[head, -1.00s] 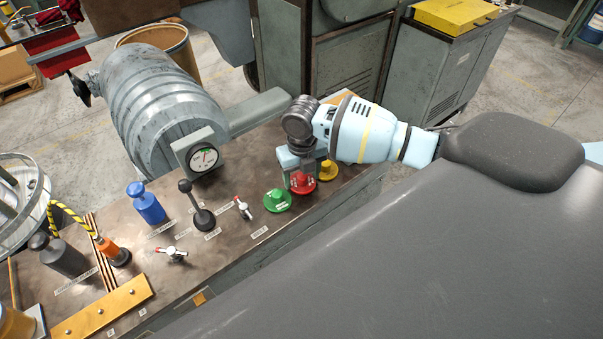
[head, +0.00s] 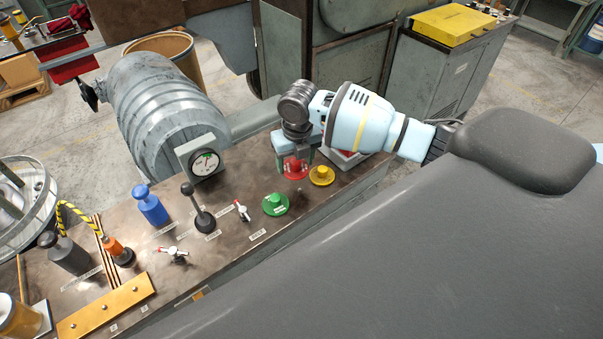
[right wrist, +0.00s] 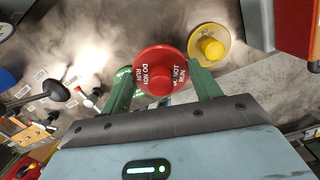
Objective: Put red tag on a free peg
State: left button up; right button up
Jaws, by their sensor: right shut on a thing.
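The green tag (head: 275,204) and yellow tag (head: 321,175) lie on the bench on either side. I cannot make out a peg in either view. My left gripper is not in view.
The bench (head: 240,235) carries a black-knobbed lever (head: 198,208), small red-handled switches (head: 242,210), a blue weight-shaped object (head: 150,206) and a dial gauge (head: 204,162). A ribbed grey motor (head: 165,110) stands behind. A red-and-grey object is partly hidden behind my right arm.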

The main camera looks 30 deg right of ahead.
aim_at(299, 171)
jog(key=shift+g, duration=0.5)
jog(key=f, duration=0.1)
jog(key=s+f, duration=0.1)
jog(key=f, duration=0.3)
jog(key=shift+s+f+b, duration=0.1)
jog(key=shift+s+b, duration=0.2)
jog(key=shift+b, duration=0.05)
jog(key=shift+s+f, duration=0.1)
jog(key=shift+f, duration=0.05)
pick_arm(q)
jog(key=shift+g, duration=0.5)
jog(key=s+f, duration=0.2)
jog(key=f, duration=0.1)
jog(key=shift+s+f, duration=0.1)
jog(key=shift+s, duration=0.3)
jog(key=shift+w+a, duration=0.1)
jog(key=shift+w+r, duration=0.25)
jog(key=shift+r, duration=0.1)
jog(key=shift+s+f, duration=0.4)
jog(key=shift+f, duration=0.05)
pick_arm(e)
jog(key=shift+f, duration=0.45)
